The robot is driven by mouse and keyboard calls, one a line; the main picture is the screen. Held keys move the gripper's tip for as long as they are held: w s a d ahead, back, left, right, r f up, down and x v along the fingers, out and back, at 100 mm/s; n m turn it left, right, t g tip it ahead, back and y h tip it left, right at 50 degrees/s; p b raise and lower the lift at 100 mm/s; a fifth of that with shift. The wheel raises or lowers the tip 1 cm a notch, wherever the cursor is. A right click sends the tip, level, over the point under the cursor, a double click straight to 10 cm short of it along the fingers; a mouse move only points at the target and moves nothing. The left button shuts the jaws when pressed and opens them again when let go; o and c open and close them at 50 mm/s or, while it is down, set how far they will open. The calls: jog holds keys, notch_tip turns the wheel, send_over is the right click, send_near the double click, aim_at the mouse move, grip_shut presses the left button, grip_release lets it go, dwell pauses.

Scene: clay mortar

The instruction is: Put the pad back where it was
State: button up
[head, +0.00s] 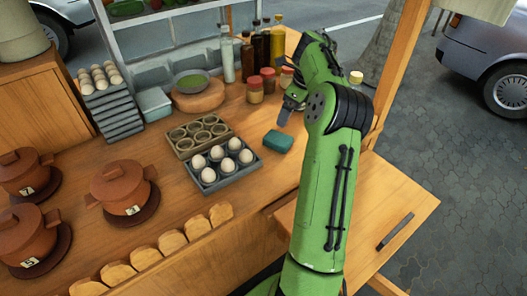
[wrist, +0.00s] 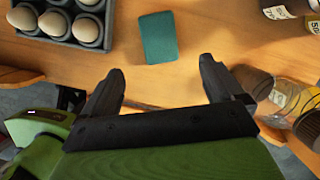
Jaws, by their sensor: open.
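The pad is a teal-green rounded block (head: 278,142). In the head view it lies flat on the wooden counter, just right of the grey egg tray. In the wrist view the pad (wrist: 159,37) lies beyond my fingertips, with bare counter around it. My gripper (head: 287,108) is partly hidden behind my green arm in the head view. In the wrist view my gripper (wrist: 160,75) is open, its two dark fingers apart with nothing between them. The pad is in front of the fingers and apart from them.
A grey egg tray (head: 209,180) and an empty brown tray (head: 185,142) stand left of the pad. Jars (head: 255,92) and bottles (head: 277,40) stand behind. Lidded clay pots (head: 120,186) and bread slices (head: 173,242) are farther left. A lower side shelf (head: 380,190) holds a dark flat bar (head: 395,232).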

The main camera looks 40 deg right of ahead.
jog(key=s+a+r+n+h, duration=0.1)
jog(key=a+r+n+h, duration=0.1)
jog(key=a+r+n, duration=0.55)
jog(key=s+a+r+n+h, duration=0.1)
jog(key=s+a+r+n, duration=0.15)
jog(key=a+n, duration=0.95)
jog(key=s+a+f+n+t+y, duration=0.1)
jog(key=s+a+f+n, duration=0.1)
jog(key=s+a+n, duration=0.4)
jog(key=s+a+f+n+t+y, duration=0.1)
jog(key=s+a+f+n, duration=0.2)
jog(key=s+a+n, duration=0.4)
jog(key=s+a, duration=0.3)
jog(key=a, duration=0.1)
jog(key=shift+s+f+t, duration=0.15)
jog(key=shift+s+t, duration=0.15)
jog(key=shift+s, duration=0.1)
jog(key=shift+s, duration=0.1)
